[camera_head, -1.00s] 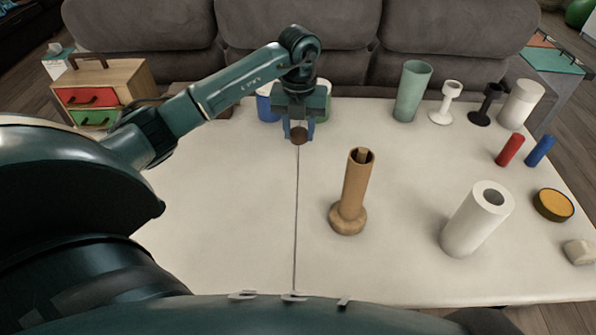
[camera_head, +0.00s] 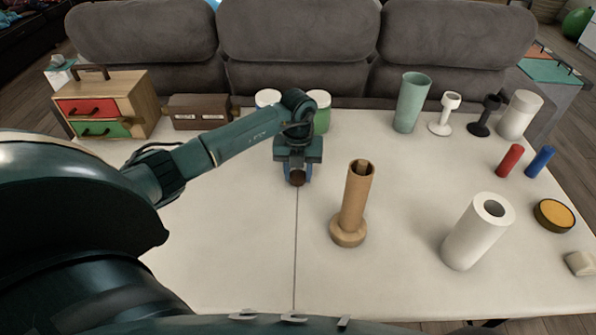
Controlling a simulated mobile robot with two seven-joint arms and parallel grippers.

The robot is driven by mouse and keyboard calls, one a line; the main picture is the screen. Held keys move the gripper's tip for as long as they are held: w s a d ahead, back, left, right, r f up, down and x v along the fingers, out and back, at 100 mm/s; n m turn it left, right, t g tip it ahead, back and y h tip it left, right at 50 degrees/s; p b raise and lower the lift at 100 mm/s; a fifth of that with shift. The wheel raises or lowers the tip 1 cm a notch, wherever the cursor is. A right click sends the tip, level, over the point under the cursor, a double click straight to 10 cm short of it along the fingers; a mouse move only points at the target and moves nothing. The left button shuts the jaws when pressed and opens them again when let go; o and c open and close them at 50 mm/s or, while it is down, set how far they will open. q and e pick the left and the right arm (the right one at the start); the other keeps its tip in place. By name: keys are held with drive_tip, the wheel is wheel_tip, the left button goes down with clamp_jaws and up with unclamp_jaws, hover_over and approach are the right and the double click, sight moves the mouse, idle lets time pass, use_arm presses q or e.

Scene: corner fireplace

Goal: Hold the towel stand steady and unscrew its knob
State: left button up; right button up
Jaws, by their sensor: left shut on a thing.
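The towel stand (camera_head: 348,232) stands upright on the table, right of centre, with a round wooden base. A brown cardboard tube (camera_head: 354,197) is around its post, whose top end shows inside the tube's mouth. My left gripper (camera_head: 297,176) points down over the table, left of the stand and apart from it. It is shut on a dark brown round knob (camera_head: 297,178), partly hidden by the fingers. The knob is apart from the stand. My right gripper is not in view. A white paper roll (camera_head: 468,240) stands right of the stand.
A small drawer chest (camera_head: 140,103) and a brown box (camera_head: 200,112) stand back left. Two lidded jars (camera_head: 321,112) are behind my left gripper. A green vase (camera_head: 411,102), cups and coloured cylinders are at the right. The table's front left is clear.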

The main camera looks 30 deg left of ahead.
sight(298, 174)
use_arm(q)
drive_tip(key=o, duration=1.1)
drive_tip(key=shift+f, duration=0.1)
drive_tip(key=shift+c, duration=0.2)
wheel_tip(298, 174, up, 12)
